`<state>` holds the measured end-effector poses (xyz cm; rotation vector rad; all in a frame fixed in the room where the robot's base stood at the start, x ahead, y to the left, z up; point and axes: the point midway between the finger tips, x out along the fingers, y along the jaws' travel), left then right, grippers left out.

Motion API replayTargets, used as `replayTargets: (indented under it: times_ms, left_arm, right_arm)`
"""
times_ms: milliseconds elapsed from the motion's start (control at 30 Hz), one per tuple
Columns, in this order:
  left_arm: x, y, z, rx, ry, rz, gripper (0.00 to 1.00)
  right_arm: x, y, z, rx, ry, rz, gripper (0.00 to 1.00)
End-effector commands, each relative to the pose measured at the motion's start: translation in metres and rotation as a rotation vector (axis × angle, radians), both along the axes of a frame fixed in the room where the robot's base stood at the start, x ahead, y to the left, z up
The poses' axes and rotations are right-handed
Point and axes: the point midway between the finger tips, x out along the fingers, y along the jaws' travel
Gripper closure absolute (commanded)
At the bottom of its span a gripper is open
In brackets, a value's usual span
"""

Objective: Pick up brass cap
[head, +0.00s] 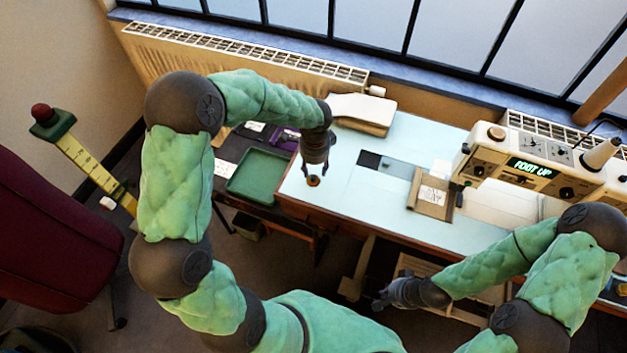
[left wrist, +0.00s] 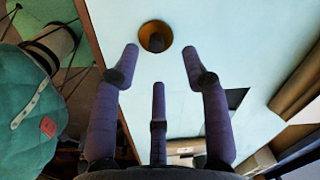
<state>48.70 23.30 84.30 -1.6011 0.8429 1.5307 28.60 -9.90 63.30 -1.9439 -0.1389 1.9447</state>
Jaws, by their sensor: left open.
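The brass cap (head: 313,181) sits on the pale blue table top (head: 345,190) near its left edge. In the left wrist view the brass cap (left wrist: 147,29) is a round gold disc with a dark knob or centre. My left gripper (head: 314,170) points down just above the cap and hides part of it. In the left wrist view the left gripper (left wrist: 160,62) has its three fingers spread, with nothing between them; the cap shows beyond the fingertips. My right gripper (head: 384,299) is low in front of the table, away from the cap; its fingers are too small to read.
A sewing machine (head: 540,165) with a lit "FOOT UP" display stands at the right. A brown folder-like piece (head: 431,194) and a dark square (head: 369,159) lie mid-table. A green tray (head: 259,176) is left of the table. The table around the cap is clear.

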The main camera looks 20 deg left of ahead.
Motion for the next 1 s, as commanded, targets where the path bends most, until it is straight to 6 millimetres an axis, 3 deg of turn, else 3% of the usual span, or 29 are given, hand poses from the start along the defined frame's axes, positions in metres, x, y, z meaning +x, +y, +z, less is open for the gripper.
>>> replayTargets:
  times_ms: [300, 567, 733, 1000]
  left_arm:
    - [-0.002, 0.001, -0.045, -0.001, 0.003, -0.001, 0.54]
    - [-0.001, 0.001, -0.045, -0.001, 0.002, 0.000, 0.54]
    - [-0.001, 0.001, -0.045, -0.001, 0.002, 0.000, 1.00]
    - [-0.001, 0.001, -0.045, -0.001, 0.002, 0.000, 1.00]
  right_arm:
    - [0.000, 0.000, -0.023, 0.000, 0.000, 0.000, 1.00]
    - [0.000, 0.000, -0.023, 0.000, 0.000, 0.000, 1.00]
    - [0.000, 0.000, -0.023, 0.000, 0.000, 0.000, 1.00]
    - [0.000, 0.000, -0.023, 0.000, 0.000, 0.000, 1.00]
